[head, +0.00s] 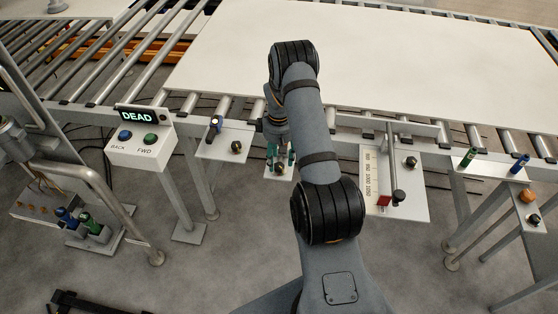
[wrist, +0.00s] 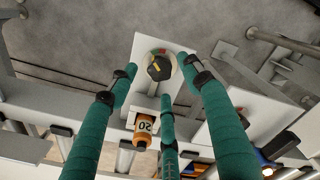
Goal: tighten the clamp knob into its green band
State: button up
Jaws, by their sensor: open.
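The clamp knob (wrist: 160,67) is black with a yellow pointer line, on a round dial on a white plate (wrist: 146,46). In the wrist view a little red shows at the dial's top and some green at its side; the band's exact extent is too small to tell. My gripper (wrist: 161,76) has green fingers spread open, with tips to the left, right and near side of the knob, none clearly touching it. In the head view my gripper (head: 281,154) hangs over the small plate with the knob (head: 280,168), partly hidden by the fingers.
An orange cylinder marked 20 (wrist: 146,125) stands by the plate. A large white sheet (head: 400,60) covers the rollers behind.

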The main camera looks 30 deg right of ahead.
jog(key=shift+f, duration=1.15)
jog(key=shift+c, duration=0.9)
jog(key=c, duration=1)
jog(key=shift+w+f+m+b, duration=0.1)
jog(key=shift+f+m+b, duration=0.3)
jog(key=shift+b, duration=0.45)
jog(key=shift+r+m+b, duration=0.15)
jog(key=shift+m+b, duration=0.25)
jog(key=shift+m, duration=0.1)
jog(key=shift+r+m, duration=0.3)
jog(key=o, duration=1.2)
